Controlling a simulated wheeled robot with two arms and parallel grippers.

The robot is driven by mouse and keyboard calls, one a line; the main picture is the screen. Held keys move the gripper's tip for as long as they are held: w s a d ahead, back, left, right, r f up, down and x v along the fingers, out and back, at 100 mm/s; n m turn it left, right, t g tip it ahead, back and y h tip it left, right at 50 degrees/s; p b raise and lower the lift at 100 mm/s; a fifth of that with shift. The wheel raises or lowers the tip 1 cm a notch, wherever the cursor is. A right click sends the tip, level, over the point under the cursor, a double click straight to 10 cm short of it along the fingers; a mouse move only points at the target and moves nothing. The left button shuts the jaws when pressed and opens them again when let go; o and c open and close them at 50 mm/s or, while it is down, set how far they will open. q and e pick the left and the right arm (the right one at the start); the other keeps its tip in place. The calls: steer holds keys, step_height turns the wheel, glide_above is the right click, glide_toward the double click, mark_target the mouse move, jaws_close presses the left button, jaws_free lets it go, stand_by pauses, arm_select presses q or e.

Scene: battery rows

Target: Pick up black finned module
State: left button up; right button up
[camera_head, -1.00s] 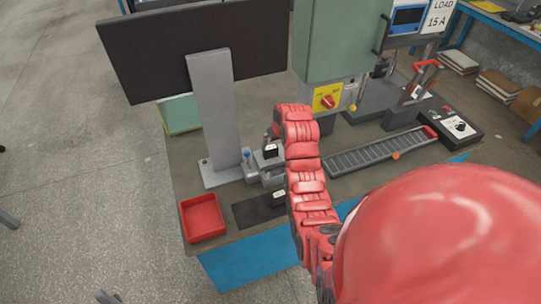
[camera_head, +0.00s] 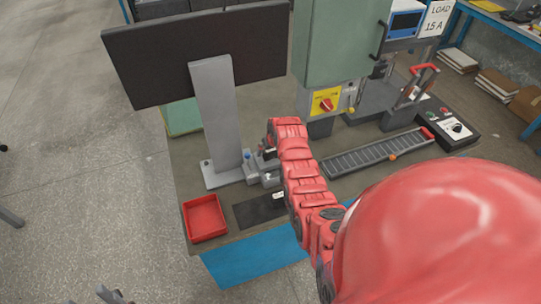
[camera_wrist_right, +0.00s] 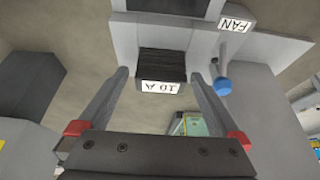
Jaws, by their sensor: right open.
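The black finned module (camera_wrist_right: 162,66) is a dark ribbed block with a white "10 A" label, upside down in the right wrist view. It sits at a grey fixture, and in the head view a small dark part of it (camera_head: 269,153) shows beside my right wrist. My right gripper (camera_wrist_right: 160,75) is open, with one finger on each side of the module in the picture. I cannot tell whether the fingers touch it. In the head view my arm mostly hides this gripper. Grey tips at the bottom left, likely my left gripper (camera_head: 112,295), are barely in view.
A blue-knobbed lever (camera_wrist_right: 222,80) stands close to the right finger, near a "FAN" label (camera_wrist_right: 235,24). A red tray (camera_head: 204,218) and a black mat (camera_head: 254,212) with a labelled item lie at the front. A grey post carries a dark panel (camera_head: 195,55). A slotted rack (camera_head: 375,154) lies right.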

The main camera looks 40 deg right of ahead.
steer(key=shift+c, duration=0.3)
jaws_close()
stand_by(0.3)
